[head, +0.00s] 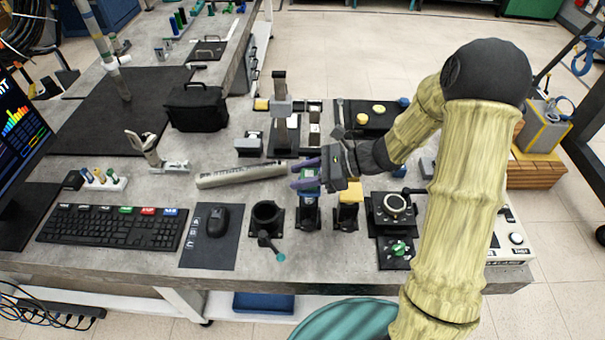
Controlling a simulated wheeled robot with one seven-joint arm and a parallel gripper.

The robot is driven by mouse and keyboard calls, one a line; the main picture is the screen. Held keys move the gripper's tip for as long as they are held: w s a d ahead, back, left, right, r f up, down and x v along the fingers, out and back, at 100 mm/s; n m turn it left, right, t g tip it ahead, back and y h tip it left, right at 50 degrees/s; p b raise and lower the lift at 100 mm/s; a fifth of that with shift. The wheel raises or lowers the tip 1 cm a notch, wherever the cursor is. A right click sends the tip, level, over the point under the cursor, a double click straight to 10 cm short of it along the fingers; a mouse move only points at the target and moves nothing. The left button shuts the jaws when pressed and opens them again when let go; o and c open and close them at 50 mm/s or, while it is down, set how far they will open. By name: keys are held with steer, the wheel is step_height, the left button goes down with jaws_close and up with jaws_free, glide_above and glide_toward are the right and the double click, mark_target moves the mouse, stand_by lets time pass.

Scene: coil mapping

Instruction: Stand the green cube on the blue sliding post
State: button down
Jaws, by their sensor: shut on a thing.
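My gripper (297,175) reaches in from the right, with its two purple fingers pointing left. It is shut on the green cube (309,173), which shows as a small green patch between the fingers. The blue sliding post (308,199) stands on a black base near the front of the bench.
A yellow-topped post (348,197) stands close to the right. A black ring holder (267,216) stands to the left, and a grey cylinder (240,176) lies behind it. A taller grey column (281,108) rises behind. A black dial unit (395,207) sits at right.

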steer(key=shift+f, duration=0.15)
steer(key=c, duration=0.9)
jaws_free()
steer(key=shift+r, duration=0.2)
steer(key=v, duration=1.2)
steer(key=shift+b, duration=0.3)
steer(key=shift+s+f, duration=0.1)
